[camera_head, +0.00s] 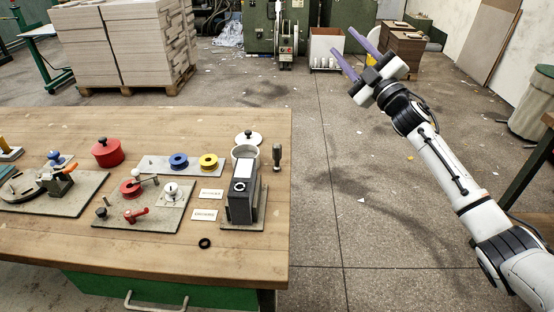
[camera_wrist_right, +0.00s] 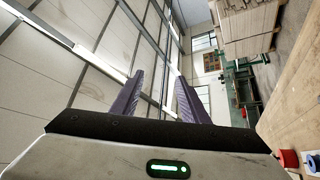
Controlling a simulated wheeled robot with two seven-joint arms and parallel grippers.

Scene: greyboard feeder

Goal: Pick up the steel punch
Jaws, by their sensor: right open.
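The steel punch appears to be the small upright tool (camera_head: 277,157) with a dark, wider top and a thin lower part, at the right end of the wooden workbench (camera_head: 150,258). It stands just right of a grey box-like device (camera_head: 241,203). My right gripper (camera_head: 340,40) is raised over the floor, to the right of and well away from the bench. Its two purple fingers are apart with nothing between them. In the right wrist view the gripper (camera_wrist_right: 160,76) is also open and empty. The punch cannot be made out there. My left gripper is not in view.
A red knob-topped pot (camera_head: 107,153), a plate with blue (camera_head: 179,161) and yellow (camera_head: 209,162) rings, and a fixture with a red handle (camera_head: 136,215) stand on the bench. A black ring (camera_head: 204,243) lies near the front. Floor right of the bench is mostly clear.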

